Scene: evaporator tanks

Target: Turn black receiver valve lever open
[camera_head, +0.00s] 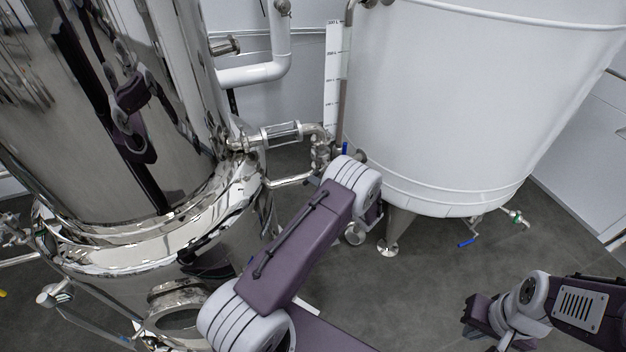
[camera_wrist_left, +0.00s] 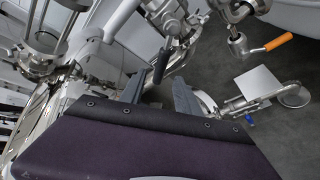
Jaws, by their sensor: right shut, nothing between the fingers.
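The black lever (camera_wrist_left: 161,66) shows in the left wrist view, hanging from a metal valve and pipe cluster (camera_wrist_left: 170,18). My left gripper (camera_wrist_left: 159,92) is open, with its two fingers apart. The lever appears in the gap between the fingers, near their tips; I cannot tell how far beyond them it is. No contact is visible. In the head view my left forearm and wrist hide the left gripper and the black lever. My right gripper (camera_head: 474,310) is shut and empty at the lower right of the head view, away from the tanks.
A polished steel tank (camera_head: 110,130) stands left, a white tank (camera_head: 460,100) right, with piping (camera_head: 285,135) between. An orange lever (camera_wrist_left: 278,42) and a blue lever (camera_wrist_left: 249,118) are right of the left gripper. Grey floor (camera_head: 420,290) lies open between my arms.

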